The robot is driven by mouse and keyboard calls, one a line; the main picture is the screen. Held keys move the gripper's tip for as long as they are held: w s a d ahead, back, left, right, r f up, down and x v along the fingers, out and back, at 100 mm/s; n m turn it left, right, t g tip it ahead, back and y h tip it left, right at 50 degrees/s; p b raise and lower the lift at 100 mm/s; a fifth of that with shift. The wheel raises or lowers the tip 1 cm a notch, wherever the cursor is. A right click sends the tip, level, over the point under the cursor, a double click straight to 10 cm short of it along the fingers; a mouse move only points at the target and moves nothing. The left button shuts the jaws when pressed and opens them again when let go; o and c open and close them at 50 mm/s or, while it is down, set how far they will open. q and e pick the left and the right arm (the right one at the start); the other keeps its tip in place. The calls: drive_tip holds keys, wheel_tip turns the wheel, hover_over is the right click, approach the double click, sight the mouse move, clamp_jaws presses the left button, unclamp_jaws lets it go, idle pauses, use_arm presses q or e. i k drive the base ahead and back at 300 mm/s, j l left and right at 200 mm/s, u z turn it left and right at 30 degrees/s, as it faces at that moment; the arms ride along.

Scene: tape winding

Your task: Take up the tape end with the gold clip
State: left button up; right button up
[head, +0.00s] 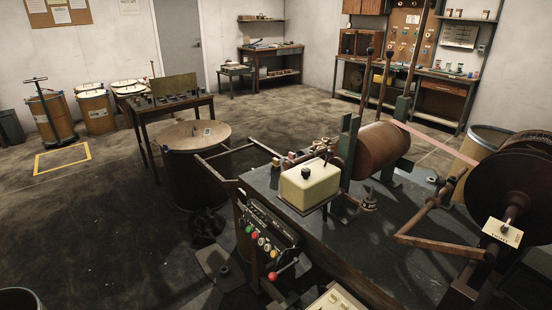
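A pale pink tape (430,140) runs as a straight strip from behind the posts near the copper-brown drum (380,150) towards the large dark reel (515,190) at the right. I cannot make out a gold clip or a free tape end; either may be hidden or too small. Neither of my grippers shows in the head view.
The winding machine's dark bench (330,245) fills the lower right, with a cream box (308,184), upright levers and a bent rail (435,240). A lidded barrel (197,170) stands beside it. The floor (90,230) at left is mostly clear.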

sight(275, 163)
drive_tip(key=z, duration=0.75)
drive_tip(key=i+j+z, duration=0.1)
drive_tip(key=j+z, duration=0.3)
drive_tip(key=i+j+z, duration=0.1)
drive_tip(key=j+z, duration=0.75)
drive_tip(key=j, duration=1.1)
drive_tip(key=k+j+z, duration=0.1)
drive_tip(key=j, duration=0.6)
drive_tip(key=k+j, duration=0.15)
drive_tip(key=j, duration=0.5)
drive_tip(key=i+z, duration=0.05)
